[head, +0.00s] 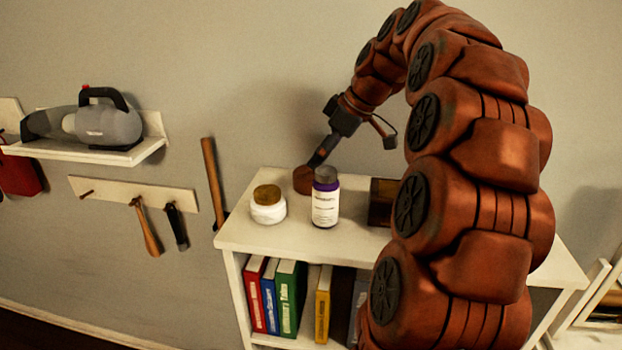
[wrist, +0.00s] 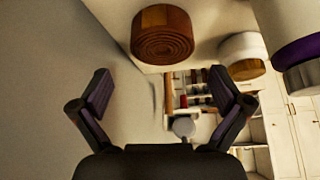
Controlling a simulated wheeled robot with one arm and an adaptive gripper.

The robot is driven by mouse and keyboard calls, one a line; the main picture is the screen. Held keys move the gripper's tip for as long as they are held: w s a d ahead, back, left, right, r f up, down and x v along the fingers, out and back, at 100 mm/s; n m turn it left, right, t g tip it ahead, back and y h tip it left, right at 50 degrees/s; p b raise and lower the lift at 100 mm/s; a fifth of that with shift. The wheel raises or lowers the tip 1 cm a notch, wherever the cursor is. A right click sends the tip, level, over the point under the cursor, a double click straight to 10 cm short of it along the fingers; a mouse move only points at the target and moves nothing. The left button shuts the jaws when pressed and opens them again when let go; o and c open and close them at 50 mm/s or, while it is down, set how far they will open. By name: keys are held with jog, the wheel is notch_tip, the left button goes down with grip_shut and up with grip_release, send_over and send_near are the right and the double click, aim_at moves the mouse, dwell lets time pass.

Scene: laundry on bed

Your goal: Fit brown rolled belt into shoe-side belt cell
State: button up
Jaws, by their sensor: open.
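The brown rolled belt (head: 303,180) sits on top of the white shelf unit, near its back edge by the wall. In the wrist view the belt (wrist: 162,36) shows as a tight spiral coil beyond my fingertips. My gripper (head: 318,158) is close above the belt in the head view. In the wrist view my gripper (wrist: 158,76) is open, with its two fingers wide apart and nothing between them. I cannot make out a shoe-side belt cell; a dark brown box (head: 381,202) stands at the right on the shelf top, partly hidden by my arm.
A white jar with a brown lid (head: 268,206) and a purple and white bottle (head: 325,198) stand near the belt.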

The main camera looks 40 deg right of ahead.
aim_at(312, 173)
jog(key=shift+f, duration=0.15)
jog(key=shift+s+p+x, duration=0.2)
jog(key=shift+p+x, duration=0.7)
jog(key=shift+x, duration=0.3)
jog(key=shift+p+x, duration=0.3)
jog(key=shift+x, duration=0.95)
jog(key=shift+a, duration=0.1)
jog(key=c, duration=1.3)
jog(key=shift+o, duration=0.2)
